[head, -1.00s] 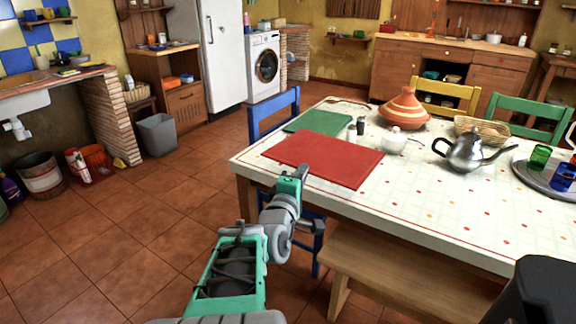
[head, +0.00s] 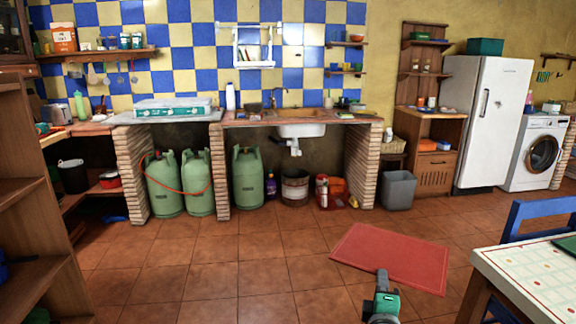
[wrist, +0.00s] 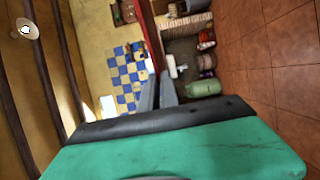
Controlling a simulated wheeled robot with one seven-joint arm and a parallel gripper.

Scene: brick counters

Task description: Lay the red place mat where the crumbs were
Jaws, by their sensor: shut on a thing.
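The red place mat (head: 392,258) is a flat rectangle, held out level in front of me in the head view, with floor tiles behind it. My gripper (head: 382,274) is shut on its near edge. In the wrist view, my gripper (wrist: 157,85) has its fingers close together, with the mat (wrist: 152,40) showing nearly edge-on as a thin dark red strip between them. The dining table (head: 530,290) with its dotted white cloth is at the lower right, right of the mat. No crumbs can be seen.
A blue chair (head: 535,212) and a green mat (head: 568,246) are at the right edge. Ahead are a brick counter with a sink (head: 300,130), green gas bottles (head: 248,178) and a grey bin (head: 399,189). Wooden shelving (head: 35,200) stands at the left. The middle floor is clear.

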